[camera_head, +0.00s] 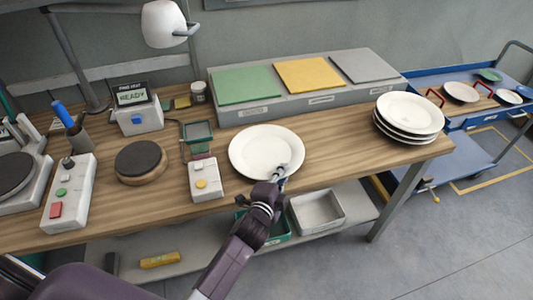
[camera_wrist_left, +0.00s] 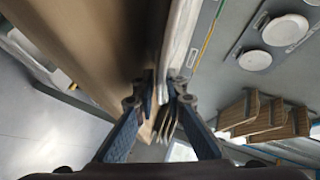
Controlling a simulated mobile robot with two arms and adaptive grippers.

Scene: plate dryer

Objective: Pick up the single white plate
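The single white plate (camera_head: 258,148) lies face up at the middle of the wooden table, near the front edge. My left gripper (camera_head: 281,176) is at its front right rim, its fingertips overlapping the rim in the head view. In the left wrist view, the gripper's fingers (camera_wrist_left: 161,88) are close together with a narrow gap, and a pale strip seen edge-on runs up from between them. Whether the fingers press on the rim is unclear. My right gripper is in neither view.
A stack of several white plates (camera_head: 410,113) stands at the table's right end. Behind is a grey block (camera_head: 300,101) with green, yellow and grey pads. A button box (camera_head: 206,181) stands left of the plate. A grey bin (camera_head: 318,211) is on the lower shelf. A blue cart (camera_head: 459,121) stands right.

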